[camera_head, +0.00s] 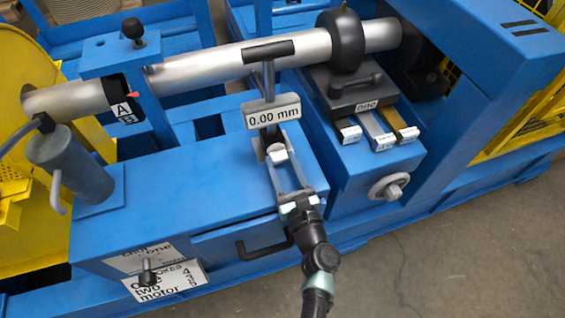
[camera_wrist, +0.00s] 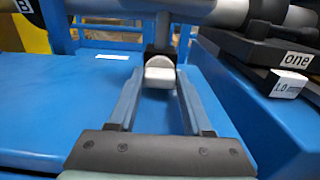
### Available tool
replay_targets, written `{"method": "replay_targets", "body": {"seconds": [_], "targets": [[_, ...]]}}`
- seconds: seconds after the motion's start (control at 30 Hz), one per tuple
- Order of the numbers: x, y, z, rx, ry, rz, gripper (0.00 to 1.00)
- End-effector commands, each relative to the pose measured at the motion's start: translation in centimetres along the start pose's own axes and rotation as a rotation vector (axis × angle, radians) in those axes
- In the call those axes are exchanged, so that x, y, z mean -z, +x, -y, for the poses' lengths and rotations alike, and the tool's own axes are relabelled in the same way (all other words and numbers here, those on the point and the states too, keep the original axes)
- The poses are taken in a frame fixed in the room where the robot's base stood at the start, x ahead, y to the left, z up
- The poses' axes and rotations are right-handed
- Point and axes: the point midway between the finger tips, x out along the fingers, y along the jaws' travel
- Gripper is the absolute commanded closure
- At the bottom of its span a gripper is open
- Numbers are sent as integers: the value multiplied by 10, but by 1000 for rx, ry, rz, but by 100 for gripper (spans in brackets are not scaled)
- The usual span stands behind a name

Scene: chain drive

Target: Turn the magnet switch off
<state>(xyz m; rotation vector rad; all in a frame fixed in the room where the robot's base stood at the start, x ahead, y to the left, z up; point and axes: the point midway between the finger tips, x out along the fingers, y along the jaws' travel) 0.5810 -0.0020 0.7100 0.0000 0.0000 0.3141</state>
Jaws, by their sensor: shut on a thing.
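The magnet switch (camera_head: 277,153) is a small light-grey knob on the front of a dark magnet base (camera_head: 268,134). In the wrist view the switch (camera_wrist: 160,75) lies between my two fingertips, with the dark base just behind it. My gripper (camera_head: 279,158) reaches in from the front, and its fingers are shut on the switch. A post rises from the base and carries a display reading "0.00 mm" (camera_head: 272,114), with a dark bar (camera_head: 268,51) at its top by the shaft. The display hides part of the base and post. I cannot read the switch's on or off position.
A grey shaft (camera_head: 220,66) runs across behind the post. Shim plates with labels (camera_head: 376,128) and a handwheel (camera_head: 389,186) are to the right. A drawer handle (camera_head: 264,249) sits below left of my arm.

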Motion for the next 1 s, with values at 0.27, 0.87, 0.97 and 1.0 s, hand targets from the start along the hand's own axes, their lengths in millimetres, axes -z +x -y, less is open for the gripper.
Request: {"method": "replay_targets", "body": {"seconds": [0.27, 0.87, 0.97, 1.0], "targets": [[2, 0, 0, -1, -32, 1, 100], [1, 0, -2, 0, -399, -1, 100], [1, 0, -2, 0, -398, -1, 43], [1, 0, -2, 0, -397, -1, 36]]}}
